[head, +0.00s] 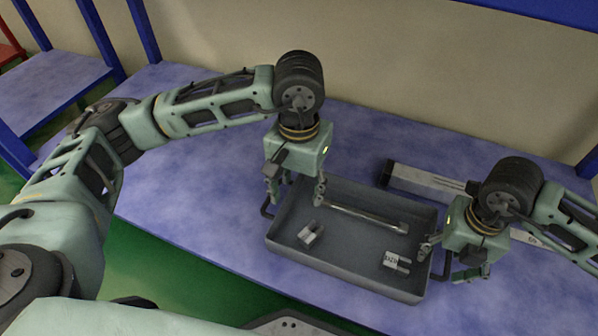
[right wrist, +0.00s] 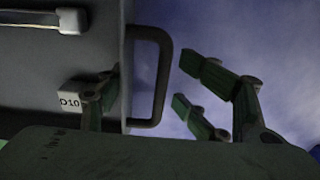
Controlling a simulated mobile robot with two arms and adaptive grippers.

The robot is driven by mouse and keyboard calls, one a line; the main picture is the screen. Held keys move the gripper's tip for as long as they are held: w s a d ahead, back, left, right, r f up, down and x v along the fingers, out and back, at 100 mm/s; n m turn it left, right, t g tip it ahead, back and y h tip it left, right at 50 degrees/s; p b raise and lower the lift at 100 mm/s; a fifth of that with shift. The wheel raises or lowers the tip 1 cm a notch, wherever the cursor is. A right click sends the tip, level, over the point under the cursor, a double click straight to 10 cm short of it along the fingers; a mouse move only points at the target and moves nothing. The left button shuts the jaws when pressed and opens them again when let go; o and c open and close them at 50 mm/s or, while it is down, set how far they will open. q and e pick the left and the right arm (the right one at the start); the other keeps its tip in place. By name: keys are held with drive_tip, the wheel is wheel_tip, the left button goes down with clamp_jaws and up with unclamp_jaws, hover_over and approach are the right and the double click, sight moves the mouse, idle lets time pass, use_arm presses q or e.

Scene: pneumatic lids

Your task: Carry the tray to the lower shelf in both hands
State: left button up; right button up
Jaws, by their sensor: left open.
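The grey tray (head: 345,278) lies on the blue-topped surface, with a dark handle at each short end. A metal rod (head: 350,214) and two small pale fittings (head: 310,233) (head: 397,262) lie in it. My left gripper (head: 296,190) is open above the tray's left end, near the left handle (head: 267,206), with no visible hold on it. My right gripper (head: 445,261) is at the right end. In the right wrist view its fingers (right wrist: 158,98) are apart, one over the tray side and the others beyond the right handle (right wrist: 164,80), which stands between them.
A silver bar-like part (head: 430,180) lies behind the tray, close to my right arm. The blue surface (head: 190,190) is clear left of the tray. Blue posts (head: 145,30) and a lower-looking blue shelf (head: 50,85) stand at the far left. A wall closes the back.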

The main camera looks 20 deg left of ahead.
wheel_tip(320, 180, up, 12)
drive_tip(key=shift+a, duration=0.25)
idle(0.6)
